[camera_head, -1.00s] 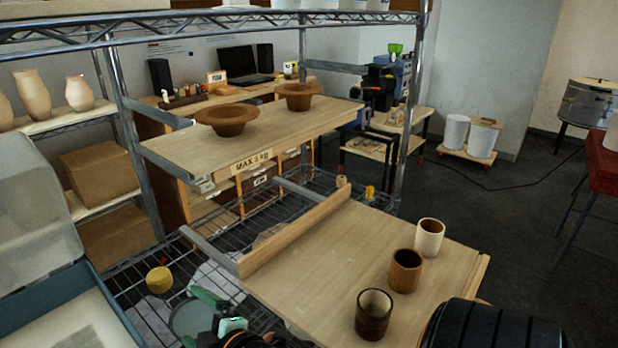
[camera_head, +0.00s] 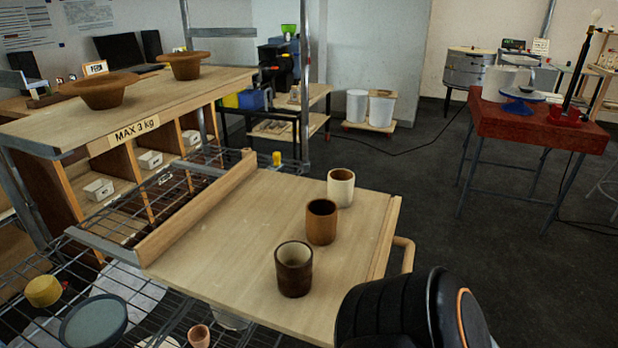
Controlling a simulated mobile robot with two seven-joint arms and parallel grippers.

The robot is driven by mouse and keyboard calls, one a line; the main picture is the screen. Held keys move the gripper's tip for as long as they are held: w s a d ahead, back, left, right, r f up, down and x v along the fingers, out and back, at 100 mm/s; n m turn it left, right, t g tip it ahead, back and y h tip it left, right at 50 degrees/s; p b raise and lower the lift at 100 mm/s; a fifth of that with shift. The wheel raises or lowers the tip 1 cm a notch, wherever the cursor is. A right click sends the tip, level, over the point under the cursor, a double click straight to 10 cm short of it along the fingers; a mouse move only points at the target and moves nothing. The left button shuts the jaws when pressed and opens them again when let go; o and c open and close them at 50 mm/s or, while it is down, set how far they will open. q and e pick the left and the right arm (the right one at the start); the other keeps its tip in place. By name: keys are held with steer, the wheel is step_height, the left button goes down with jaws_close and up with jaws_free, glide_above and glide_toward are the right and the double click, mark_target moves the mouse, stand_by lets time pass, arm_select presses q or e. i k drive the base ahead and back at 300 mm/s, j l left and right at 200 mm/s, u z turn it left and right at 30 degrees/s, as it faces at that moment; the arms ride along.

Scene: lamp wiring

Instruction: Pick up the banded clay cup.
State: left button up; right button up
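Three cups stand upright in a slanting row on a wooden board. The nearest is a dark brown cup (camera_head: 294,270) with a pale inside and a faint change of tone around its upper part. Behind it is an orange-brown cup (camera_head: 321,222). The farthest is a cream cup (camera_head: 340,188) with a brown inside. Which one is the banded cup is hard to tell; the nearest looks most two-toned. A black link of my arm fills the bottom right, close to the nearest cup. Neither gripper shows.
The wooden board (camera_head: 225,245) has a raised strip at its left and a handle (camera_head: 405,254) at its right. A shelf (camera_head: 150,105) with two brown bowls stands at the back left. The board left of the cups is clear. A red table (camera_head: 540,125) stands far right.

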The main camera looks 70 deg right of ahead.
mark_target(292, 259)
steer(key=z, duration=1.45)
steer(key=i+z, duration=0.1)
steer(key=z, duration=0.25)
steer(key=j+z, duration=0.15)
steer(key=z, duration=0.2)
steer(key=i+j+z, duration=0.1)
steer(key=z, duration=0.25)
steer(key=i+j, duration=0.15)
steer(key=k+u, duration=0.25)
steer(key=i, duration=0.1)
